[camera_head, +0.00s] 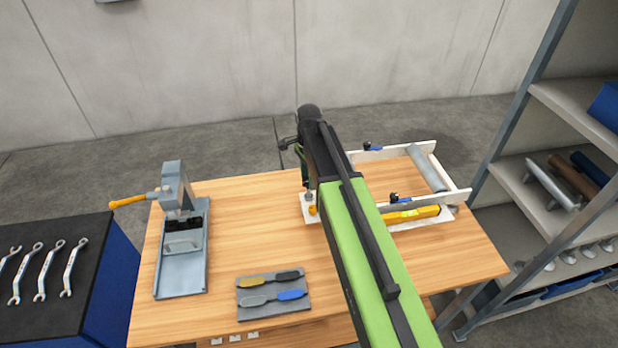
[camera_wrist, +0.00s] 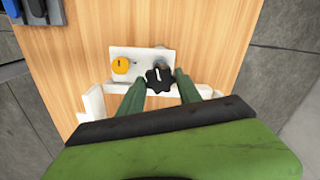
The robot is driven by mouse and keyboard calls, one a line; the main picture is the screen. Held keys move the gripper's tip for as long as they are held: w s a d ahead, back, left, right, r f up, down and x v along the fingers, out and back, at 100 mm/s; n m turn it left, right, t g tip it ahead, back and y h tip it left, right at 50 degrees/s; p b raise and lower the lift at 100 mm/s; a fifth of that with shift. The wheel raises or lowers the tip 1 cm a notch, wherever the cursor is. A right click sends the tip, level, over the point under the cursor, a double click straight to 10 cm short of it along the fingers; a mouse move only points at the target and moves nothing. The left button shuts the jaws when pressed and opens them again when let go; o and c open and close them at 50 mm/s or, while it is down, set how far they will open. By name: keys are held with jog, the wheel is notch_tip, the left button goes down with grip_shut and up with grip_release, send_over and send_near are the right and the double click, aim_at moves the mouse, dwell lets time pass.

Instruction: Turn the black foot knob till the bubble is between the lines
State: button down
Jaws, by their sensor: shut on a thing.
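The black foot knob (camera_wrist: 159,80) shows in the wrist view on a white plate (camera_wrist: 128,55), with a pale mark on its top. My gripper (camera_wrist: 158,88) has its two green fingers on either side of the knob, shut on it. In the head view my arm hides the knob, and my gripper (camera_head: 304,165) shows only in part behind the arm. A yellow spirit level (camera_head: 410,214) lies along the near side of the white frame (camera_head: 455,194). Its bubble is too small to make out, and part of the level is behind my arm.
A yellow round knob (camera_wrist: 121,65) sits on the plate left of the black one. A grey roller (camera_head: 428,168) spans the frame. A grey press (camera_head: 181,255) and a grey tool mat (camera_head: 272,312) are on the table (camera_head: 225,230). Shelves (camera_head: 560,110) stand at right.

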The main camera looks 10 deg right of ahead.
jog(key=c, duration=0.8)
grip_release()
jog(key=shift+d, duration=0.1)
notch_tip(320, 180, up, 17)
jog(key=p, duration=1.7)
jog(key=shift+r, duration=0.2)
jog(key=shift+s, duration=0.1)
